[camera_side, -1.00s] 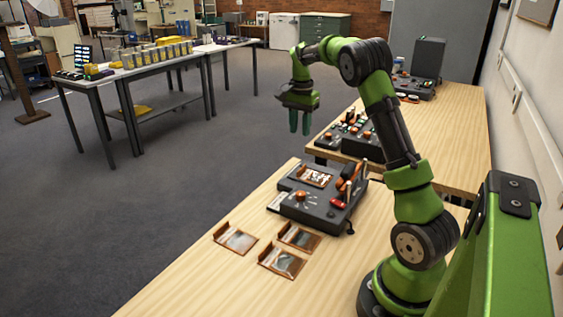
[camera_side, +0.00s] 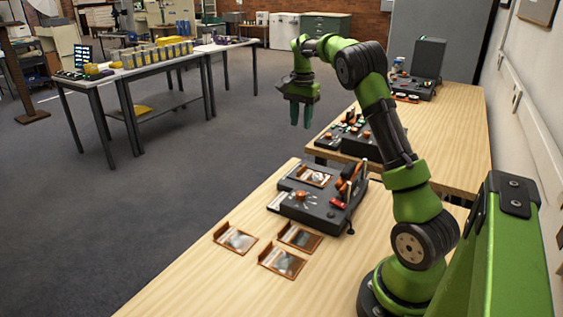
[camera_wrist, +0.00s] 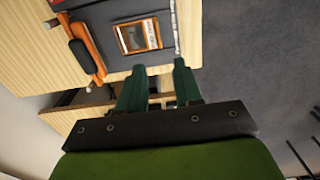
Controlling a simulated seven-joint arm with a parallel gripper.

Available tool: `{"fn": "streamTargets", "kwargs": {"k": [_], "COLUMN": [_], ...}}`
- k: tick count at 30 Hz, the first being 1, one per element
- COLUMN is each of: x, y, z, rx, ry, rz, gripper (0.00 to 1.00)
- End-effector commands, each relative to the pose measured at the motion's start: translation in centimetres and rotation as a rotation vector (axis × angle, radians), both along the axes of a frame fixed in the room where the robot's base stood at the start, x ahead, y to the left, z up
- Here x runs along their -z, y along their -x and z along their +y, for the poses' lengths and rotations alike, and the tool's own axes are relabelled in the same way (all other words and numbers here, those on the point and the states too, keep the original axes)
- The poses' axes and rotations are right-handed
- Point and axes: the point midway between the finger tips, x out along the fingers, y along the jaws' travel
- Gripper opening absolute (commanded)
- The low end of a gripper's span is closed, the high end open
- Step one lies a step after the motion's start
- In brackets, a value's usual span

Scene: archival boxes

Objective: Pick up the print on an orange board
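Several prints on orange-brown boards are in the side view. Three lie flat on the near wooden table: a left board (camera_side: 235,239), a right board (camera_side: 300,237) and a front board (camera_side: 281,262). Another print on an orange board (camera_side: 314,176) sits on top of the dark device (camera_side: 318,213); it also shows in the wrist view (camera_wrist: 138,36), beyond my fingertips. My gripper (camera_side: 301,124) hangs fingers-down, high above and behind the device, apart from every board. In the wrist view its green fingers (camera_wrist: 158,66) are spread with an empty gap between them.
The device carries an orange lever (camera_side: 349,172) at its right and an orange knob (camera_side: 301,195) in front. A second table (camera_side: 460,130) behind holds more dark equipment (camera_side: 350,132). The near table's front left (camera_side: 205,280) is clear.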

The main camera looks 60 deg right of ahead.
Motion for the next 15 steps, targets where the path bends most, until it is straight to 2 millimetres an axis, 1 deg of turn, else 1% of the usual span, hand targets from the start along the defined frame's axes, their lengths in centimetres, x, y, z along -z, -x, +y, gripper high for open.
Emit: {"fn": "streamTargets", "kwargs": {"k": [2,12,15], "x": [1.2,8.4,10.0], "y": [0.1,0.1,0.1], "z": [0.1,0.2,0.1], "rx": [-0.001,0.000,0.000], "ry": [-0.003,-0.004,-0.003], "rz": [0.004,0.003,0.003], "gripper": [0.34,0.34,0.34]}}
